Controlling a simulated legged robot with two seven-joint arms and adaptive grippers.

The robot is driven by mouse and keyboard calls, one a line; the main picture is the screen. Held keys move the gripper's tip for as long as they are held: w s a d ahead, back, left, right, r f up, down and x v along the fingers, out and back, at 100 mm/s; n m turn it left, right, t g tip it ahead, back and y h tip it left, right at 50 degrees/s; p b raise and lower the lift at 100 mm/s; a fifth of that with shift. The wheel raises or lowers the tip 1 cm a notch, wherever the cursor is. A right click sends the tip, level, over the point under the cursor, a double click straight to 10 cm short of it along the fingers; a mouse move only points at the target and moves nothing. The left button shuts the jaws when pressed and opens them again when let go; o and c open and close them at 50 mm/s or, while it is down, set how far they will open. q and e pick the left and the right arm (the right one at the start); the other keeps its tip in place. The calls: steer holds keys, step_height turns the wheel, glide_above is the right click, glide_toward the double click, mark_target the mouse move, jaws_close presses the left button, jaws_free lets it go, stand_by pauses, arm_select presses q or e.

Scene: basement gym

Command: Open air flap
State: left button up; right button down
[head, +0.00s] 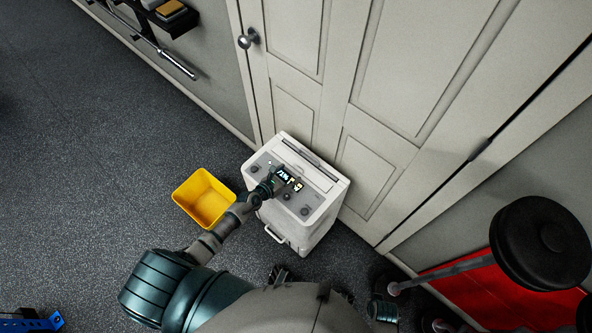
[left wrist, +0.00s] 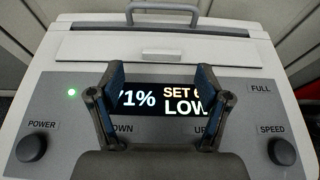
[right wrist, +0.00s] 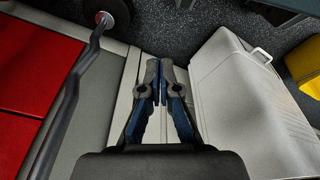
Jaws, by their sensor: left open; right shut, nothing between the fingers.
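The white dehumidifier (head: 314,229) stands on the floor against the panelled door. Its air flap (left wrist: 160,48), a pale panel lying flat in the top, is between the grey carry handle (left wrist: 172,8) and the control panel. The lit display (left wrist: 180,99) reads 71% and LOW. A POWER knob (left wrist: 31,148) and a SPEED knob (left wrist: 282,152) sit at either side. My left gripper (left wrist: 160,75) is open over the display, its fingertips just short of the flap's near edge. My right gripper (right wrist: 159,75) is shut and empty, beside the dehumidifier in the right wrist view.
A yellow bin (head: 205,199) stands on the floor left of the dehumidifier. The door (head: 385,90) is close behind it. A barbell with a black weight plate (head: 541,243) and a red mat (head: 465,262) are at the right. The dark floor at left is mostly clear.

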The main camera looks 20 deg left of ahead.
mark_target(297, 169)
arm_select(q)
steer(key=b+x, duration=0.1)
steer(key=x, duration=0.2)
steer(key=shift+w+d+f, duration=0.2)
steer(key=shift+w, duration=0.05)
steer(key=shift+w+d, duration=0.15)
steer(key=shift+w, duration=0.2)
arm_select(e)
steer(key=shift+w+d+r, duration=0.1)
steer(key=shift+w+r, duration=0.1)
steer(key=shift+r, duration=0.95)
steer(key=shift+w+d+r, duration=0.1)
steer(key=shift+w+r, duration=0.1)
steer(key=shift+r, duration=0.95)
steer(key=shift+a, duration=0.1)
arm_select(q)
steer(key=c, duration=1.2)
